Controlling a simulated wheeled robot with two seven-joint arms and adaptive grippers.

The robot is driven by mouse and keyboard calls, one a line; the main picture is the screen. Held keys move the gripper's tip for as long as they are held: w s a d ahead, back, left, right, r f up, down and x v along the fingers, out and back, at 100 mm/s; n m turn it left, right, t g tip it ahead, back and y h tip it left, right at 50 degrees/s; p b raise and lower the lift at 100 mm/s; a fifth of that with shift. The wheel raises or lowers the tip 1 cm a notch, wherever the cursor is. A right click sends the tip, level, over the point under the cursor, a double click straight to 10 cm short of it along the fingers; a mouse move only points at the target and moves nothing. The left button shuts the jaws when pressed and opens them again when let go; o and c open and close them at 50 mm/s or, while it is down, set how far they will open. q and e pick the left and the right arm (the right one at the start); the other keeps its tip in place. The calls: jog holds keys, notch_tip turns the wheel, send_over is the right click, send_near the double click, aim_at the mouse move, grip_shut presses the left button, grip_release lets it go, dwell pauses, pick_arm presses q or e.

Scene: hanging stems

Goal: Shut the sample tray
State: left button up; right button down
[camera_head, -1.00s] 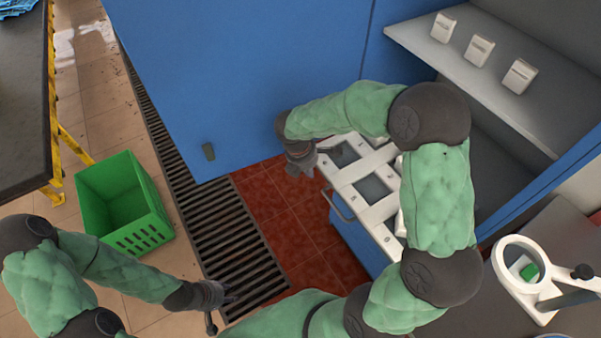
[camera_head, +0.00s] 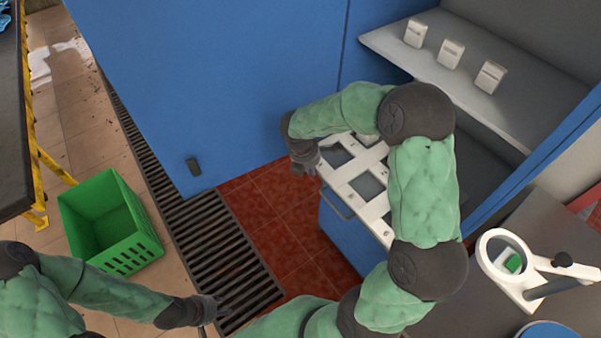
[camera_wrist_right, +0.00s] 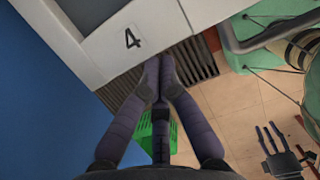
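The sample tray (camera_head: 352,193) is a white frame with dark square openings, standing out from the blue cabinet, with a bar handle (camera_head: 335,205) on its near side. My right arm covers part of it. My right gripper (camera_head: 305,163) is at the tray's left far corner, beside the blue door. In the right wrist view my right gripper (camera_wrist_right: 159,68) has its fingertips together with nothing seen between them, close to the edge of a white panel marked 4 (camera_wrist_right: 110,42). My left gripper (camera_head: 218,306) is low over the floor grate, away from the tray; its fingers are too small to read.
A large blue door (camera_head: 215,90) stands open left of the tray. A shelf (camera_head: 440,75) holds several small white boxes. A green crate (camera_head: 105,225) is on the floor at left. A white magnifier stand (camera_head: 515,270) is on the dark counter at right.

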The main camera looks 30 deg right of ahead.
aim_at(365, 137)
jog(key=d+p, duration=0.2)
jog(key=d, duration=0.5)
jog(key=w+d+p, duration=0.1)
jog(key=d+p, duration=0.2)
jog(key=d, duration=0.5)
jog(key=d+p, duration=0.3)
jog(key=d, duration=0.5)
jog(key=shift+w, duration=0.35)
